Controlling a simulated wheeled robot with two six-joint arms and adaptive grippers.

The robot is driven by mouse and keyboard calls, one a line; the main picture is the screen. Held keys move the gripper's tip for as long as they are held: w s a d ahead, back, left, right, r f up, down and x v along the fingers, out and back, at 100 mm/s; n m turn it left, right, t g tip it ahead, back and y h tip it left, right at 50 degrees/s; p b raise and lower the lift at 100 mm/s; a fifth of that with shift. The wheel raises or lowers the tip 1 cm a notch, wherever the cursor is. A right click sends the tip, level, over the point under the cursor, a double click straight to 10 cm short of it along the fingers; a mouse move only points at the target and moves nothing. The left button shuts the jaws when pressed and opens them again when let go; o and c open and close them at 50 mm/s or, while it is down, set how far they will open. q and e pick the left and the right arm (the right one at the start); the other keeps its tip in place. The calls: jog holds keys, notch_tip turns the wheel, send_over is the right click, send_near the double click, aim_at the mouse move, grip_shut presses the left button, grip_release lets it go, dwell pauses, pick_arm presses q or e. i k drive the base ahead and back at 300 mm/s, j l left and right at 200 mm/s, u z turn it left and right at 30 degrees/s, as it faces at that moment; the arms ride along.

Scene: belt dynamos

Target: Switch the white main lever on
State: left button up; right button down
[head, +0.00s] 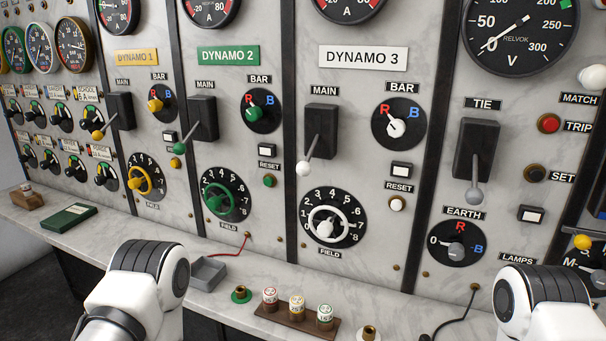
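The white main lever (304,168) is on the DYNAMO 3 panel, under the MAIN label. Its white ball knob hangs at the lower end of a metal rod, which slants down and slightly left out of a black housing (321,131). Nothing touches the lever. Only white links of my two arms show, at the lower left and lower right; both grippers are out of view. The yellow main lever (98,134) and the green main lever (175,148) also point down, as does the grey TIE lever (473,194).
A white BAR selector (397,127), a white reset button (397,203) and a white field dial (326,229) are near the lever. On the ledge below stand a rack (297,324) of small capped pieces, a grey tray (208,273) and a green book (69,217).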

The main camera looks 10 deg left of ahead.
aim_at(303, 168)
jog(key=j+z, duration=0.1)
jog(key=z, duration=0.55)
jog(key=j+z, duration=0.25)
jog(key=j, duration=0.2)
jog(key=k+j+z, duration=0.1)
jog(key=j+z, duration=0.15)
jog(key=j, duration=0.15)
jog(key=k+j+z, duration=0.1)
jog(key=j+z, duration=0.15)
jog(key=j, duration=0.2)
jog(key=k+j+z, duration=0.15)
jog(key=j+z, duration=0.15)
jog(key=k+j, duration=0.15)
jog(key=j, duration=0.15)
jog(key=k+j, duration=0.1)
jog(key=j, duration=0.25)
jog(key=k+j, duration=0.15)
jog(key=j, duration=0.15)
